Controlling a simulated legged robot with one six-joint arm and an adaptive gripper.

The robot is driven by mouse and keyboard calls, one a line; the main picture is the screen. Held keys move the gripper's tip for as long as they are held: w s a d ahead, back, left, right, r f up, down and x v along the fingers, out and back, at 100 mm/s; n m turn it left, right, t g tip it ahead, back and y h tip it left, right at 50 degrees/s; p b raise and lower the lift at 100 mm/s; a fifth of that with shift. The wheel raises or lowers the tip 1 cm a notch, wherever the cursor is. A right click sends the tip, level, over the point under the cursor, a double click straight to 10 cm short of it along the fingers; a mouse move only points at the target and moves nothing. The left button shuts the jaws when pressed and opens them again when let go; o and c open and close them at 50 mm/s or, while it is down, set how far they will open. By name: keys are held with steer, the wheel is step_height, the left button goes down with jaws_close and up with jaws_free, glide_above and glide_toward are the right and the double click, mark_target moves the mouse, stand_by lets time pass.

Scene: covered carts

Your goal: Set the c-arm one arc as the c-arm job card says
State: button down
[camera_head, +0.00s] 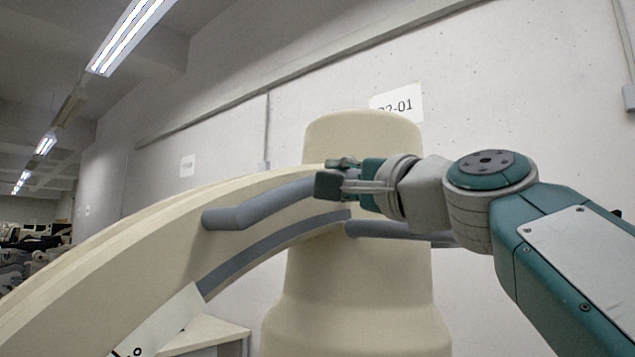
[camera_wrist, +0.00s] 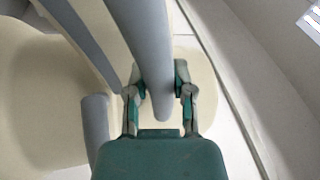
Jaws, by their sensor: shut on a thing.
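The c-arm one arc (camera_head: 130,245) is a large cream curved body sweeping up from lower left to a cream column (camera_head: 355,310). A grey bar handle (camera_head: 250,210) stands off its side, above a grey curved strip (camera_head: 265,250). My gripper (camera_head: 333,178) is at the handle's upper right end. In the wrist view the handle (camera_wrist: 143,35) runs between the two fingers of my gripper (camera_wrist: 157,92), which are closed on it. A white scale plate (camera_head: 160,325) with dark marks, partly cut off, lies on the arc at the bottom. I cannot identify the job card.
A second grey bar (camera_head: 385,230) sticks out of the column below my gripper. A wall sign (camera_head: 397,103) ending in "2-01" is behind the column, and a smaller white sheet (camera_head: 187,165) hangs further left. A pale ledge (camera_head: 205,333) stands below the arc.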

steer(key=shift+m+h, duration=0.4)
steer(key=shift+m, duration=0.2)
steer(key=w+d, duration=0.1)
steer(key=w, duration=0.1)
steer(key=w+d+r, duration=0.1)
steer(key=w+d, duration=0.1)
steer(key=shift+d, duration=0.25)
steer(key=shift+m, duration=0.5)
steer(key=shift+w+d, duration=1.6)
